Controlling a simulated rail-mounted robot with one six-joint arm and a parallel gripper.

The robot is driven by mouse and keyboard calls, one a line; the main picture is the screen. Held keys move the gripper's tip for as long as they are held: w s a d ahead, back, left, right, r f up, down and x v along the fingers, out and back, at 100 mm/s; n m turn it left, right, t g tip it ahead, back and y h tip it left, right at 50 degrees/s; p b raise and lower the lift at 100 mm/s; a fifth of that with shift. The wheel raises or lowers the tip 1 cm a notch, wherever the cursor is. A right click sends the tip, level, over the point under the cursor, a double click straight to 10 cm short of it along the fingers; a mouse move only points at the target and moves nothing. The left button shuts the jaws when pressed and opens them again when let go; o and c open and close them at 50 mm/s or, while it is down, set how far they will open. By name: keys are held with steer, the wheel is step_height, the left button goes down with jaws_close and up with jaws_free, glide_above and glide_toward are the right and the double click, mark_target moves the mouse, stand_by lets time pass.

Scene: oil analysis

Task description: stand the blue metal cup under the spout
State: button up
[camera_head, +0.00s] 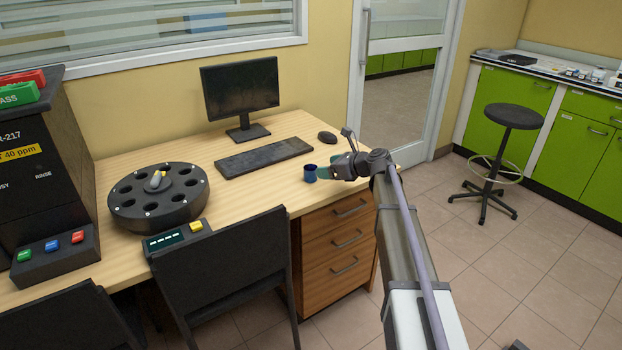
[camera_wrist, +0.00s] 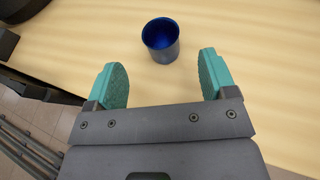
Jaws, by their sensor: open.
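The blue metal cup (camera_head: 310,173) stands upright on the wooden desk near its right end. In the wrist view the cup (camera_wrist: 161,40) is empty, with its open mouth up, and sits just ahead of the fingertips, about midway between them. My gripper (camera_wrist: 162,82) has its two teal fingers spread wide with nothing between them. In the head view my gripper (camera_head: 324,173) is just right of the cup, low over the desk. No spout can be made out in either view; the dark analyser (camera_head: 40,150) at the left is cut off by the frame edge.
A black round carousel (camera_head: 158,198) with holes and a small display box (camera_head: 178,236) stand left on the desk. A keyboard (camera_head: 264,157), monitor (camera_head: 240,90) and mouse (camera_head: 327,137) are behind. A black chair (camera_head: 225,270) stands at the desk's front. Desk around the cup is clear.

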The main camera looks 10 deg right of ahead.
mark_target(311, 169)
steer(key=shift+f+x, duration=0.2)
steer(key=shift+x, duration=0.95)
steer(key=shift+w+a, duration=0.15)
steer(key=shift+a, duration=0.1)
steer(key=b+x, duration=0.2)
steer(key=x, duration=0.3)
steer(key=shift+d+f+b, duration=0.15)
steer(key=shift+f+b, duration=0.1)
steer(key=shift+b, duration=0.15)
steer(key=shift+r, duration=0.1)
steer(key=shift+c, duration=0.3)
steer(key=c, duration=1)
step_height(311, 169, up, 25)
steer(key=p, duration=2.5)
steer(key=shift+r, duration=0.1)
